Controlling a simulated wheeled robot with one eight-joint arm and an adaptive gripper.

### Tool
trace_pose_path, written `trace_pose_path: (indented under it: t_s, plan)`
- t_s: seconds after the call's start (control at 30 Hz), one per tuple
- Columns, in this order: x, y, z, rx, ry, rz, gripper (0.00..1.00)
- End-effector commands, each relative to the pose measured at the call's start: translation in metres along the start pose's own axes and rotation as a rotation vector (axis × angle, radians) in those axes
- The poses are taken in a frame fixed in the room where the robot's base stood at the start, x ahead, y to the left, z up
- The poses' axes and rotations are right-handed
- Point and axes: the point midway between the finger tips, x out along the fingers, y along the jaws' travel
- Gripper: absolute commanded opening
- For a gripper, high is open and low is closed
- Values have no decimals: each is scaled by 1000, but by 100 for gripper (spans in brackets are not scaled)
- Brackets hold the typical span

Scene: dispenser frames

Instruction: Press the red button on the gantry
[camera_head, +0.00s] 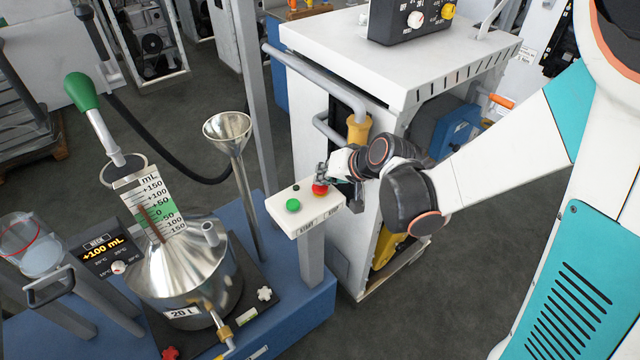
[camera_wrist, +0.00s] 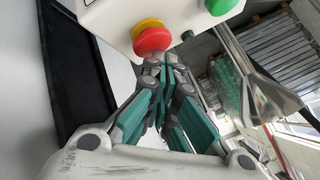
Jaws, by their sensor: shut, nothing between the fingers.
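The red button (camera_head: 319,189) is a round mushroom head on a yellow collar. It sits on a white control box (camera_head: 306,212) on a grey post, beside a green button (camera_head: 293,205) and a small black one. Labels on the box front read START and STOP. In the wrist view the red button (camera_wrist: 153,40) is at the top, just beyond my fingertips. My gripper (camera_head: 323,172) is shut and empty, its tips right at the red button's back edge in the head view. In the wrist view my gripper (camera_wrist: 167,62) shows its closed fingers. I cannot tell whether they touch the button.
A steel vessel (camera_head: 185,262) with a graduated scale and a tall funnel (camera_head: 228,130) stand left of the box on a blue base. A white cabinet (camera_head: 400,60) with a grey pipe handle stands close behind my wrist.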

Motion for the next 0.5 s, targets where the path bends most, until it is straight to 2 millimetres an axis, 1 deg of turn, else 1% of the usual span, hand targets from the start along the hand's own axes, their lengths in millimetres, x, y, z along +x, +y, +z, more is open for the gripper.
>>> trace_pose_path:
  t_s: [0.2, 0.5]
  plan:
    - [-9, -7, -7, 0, 0, 0, 0]
    - [-9, -7, -7, 0, 0, 0, 0]
